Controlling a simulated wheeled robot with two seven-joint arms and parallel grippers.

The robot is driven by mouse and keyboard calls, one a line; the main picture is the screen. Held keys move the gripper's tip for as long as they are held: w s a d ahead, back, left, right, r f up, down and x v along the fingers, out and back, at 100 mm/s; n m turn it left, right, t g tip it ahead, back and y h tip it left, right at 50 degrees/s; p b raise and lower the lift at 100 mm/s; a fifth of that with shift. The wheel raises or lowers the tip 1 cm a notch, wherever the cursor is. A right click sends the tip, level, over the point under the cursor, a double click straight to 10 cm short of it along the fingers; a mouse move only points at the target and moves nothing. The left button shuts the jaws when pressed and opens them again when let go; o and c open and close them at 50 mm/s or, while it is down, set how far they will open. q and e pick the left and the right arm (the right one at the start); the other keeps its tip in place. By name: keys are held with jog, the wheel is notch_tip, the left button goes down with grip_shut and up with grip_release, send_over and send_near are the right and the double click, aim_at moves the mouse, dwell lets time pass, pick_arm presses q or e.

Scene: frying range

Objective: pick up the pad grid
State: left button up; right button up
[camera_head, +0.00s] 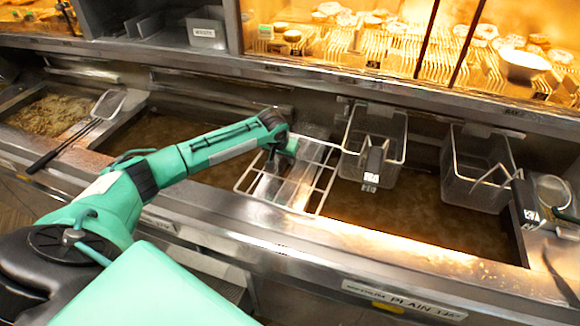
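The pad grid (329,182) is a pale wire rack with long parallel bars. It lies tilted over the middle frying vat, its near edge close to the front counter rim. My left arm comes in from the left, and my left gripper (279,165) is over the left half of the grid. The wrist and gripper cover part of the grid's bars. I cannot tell whether the fingers are apart or touch a bar. My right gripper is not recognisable in the picture.
Two wire fry baskets (402,150) (457,178) hang to the right of the grid over dark oil (420,222). A skimmer (108,105) with a long black handle lies at the left. A steel counter rim (300,236) runs along the front. Lit food shelves stand behind.

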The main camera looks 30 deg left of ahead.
pick_arm(q)
grip_shut()
jog(key=shift+w, duration=0.1)
jog(key=shift+s+a+r+b, duration=0.1)
jog(key=shift+s+r+b, duration=0.15)
jog(key=shift+b, duration=0.4)
notch_tip(320, 180, up, 6)
jog(key=shift+w+r+b, duration=0.1)
jog(key=shift+r+b, duration=0.1)
jog(key=shift+b, duration=0.85)
jog(key=s+a+b, duration=0.2)
jog(key=s, duration=0.7)
jog(key=s+a+b, duration=0.3)
jog(key=s, duration=0.7)
jog(key=shift+s, duration=0.15)
